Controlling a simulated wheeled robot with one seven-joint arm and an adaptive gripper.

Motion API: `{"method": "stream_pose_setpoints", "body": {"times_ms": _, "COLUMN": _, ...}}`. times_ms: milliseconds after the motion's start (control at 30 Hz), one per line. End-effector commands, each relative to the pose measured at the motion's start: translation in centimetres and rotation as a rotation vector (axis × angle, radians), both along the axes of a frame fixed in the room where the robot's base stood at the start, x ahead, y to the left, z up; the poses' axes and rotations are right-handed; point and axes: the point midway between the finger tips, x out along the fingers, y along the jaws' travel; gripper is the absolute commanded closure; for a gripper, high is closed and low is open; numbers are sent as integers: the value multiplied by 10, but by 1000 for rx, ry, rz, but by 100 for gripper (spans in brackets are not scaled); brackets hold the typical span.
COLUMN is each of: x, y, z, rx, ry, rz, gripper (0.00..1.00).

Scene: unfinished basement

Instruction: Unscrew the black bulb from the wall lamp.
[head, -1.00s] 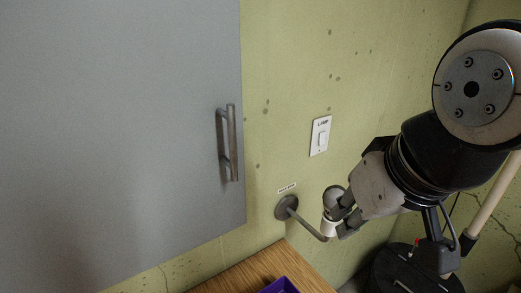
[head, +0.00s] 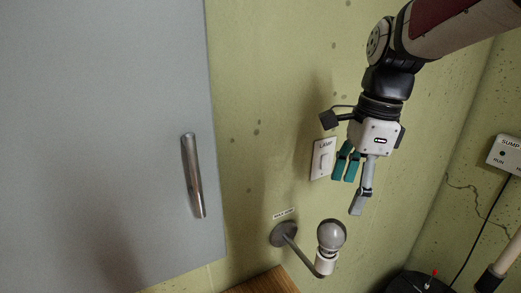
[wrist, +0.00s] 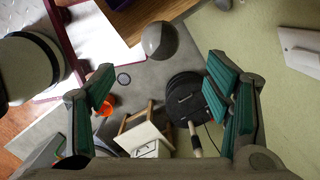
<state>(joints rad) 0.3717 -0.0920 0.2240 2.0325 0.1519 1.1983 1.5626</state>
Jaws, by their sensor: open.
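The wall lamp is a grey round mount (head: 283,233) with a thin arm ending in an upright white socket (head: 326,263). A bulb (head: 331,234) sits in the socket; its glass looks grey rather than black. My gripper (head: 353,186) is open and empty, pointing down, above and slightly right of the bulb in the head view, apart from it. In the wrist view my open gripper (wrist: 164,100) has teal-padded fingers on both sides. The round grey bulb (wrist: 159,40) shows beyond and between them, toward the top; its socket is hidden beneath it.
A switch plate marked LAMP (head: 323,158) is on the wall close beside my gripper. A grey cabinet door (head: 90,130) with a handle (head: 193,176) fills the left. A wooden top (head: 262,284) lies below the lamp. A black round lid (wrist: 186,98) is on the floor.

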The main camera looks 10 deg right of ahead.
Motion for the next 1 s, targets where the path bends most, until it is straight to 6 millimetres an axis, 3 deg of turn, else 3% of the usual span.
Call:
{"method": "stream_pose_setpoints", "body": {"times_ms": 167, "x": 0, "y": 2, "z": -16, "rx": 1, "ry": 3, "rz": -4, "gripper": 28}}
{"method": "stream_pose_setpoints", "body": {"times_ms": 700, "x": 1, "y": 13, "z": -109, "rx": 2, "ry": 3, "rz": -1, "gripper": 28}}
{"method": "stream_pose_setpoints", "body": {"times_ms": 1000, "x": 3, "y": 16, "z": -134, "rx": 0, "ry": -1, "rz": -1, "gripper": 28}}
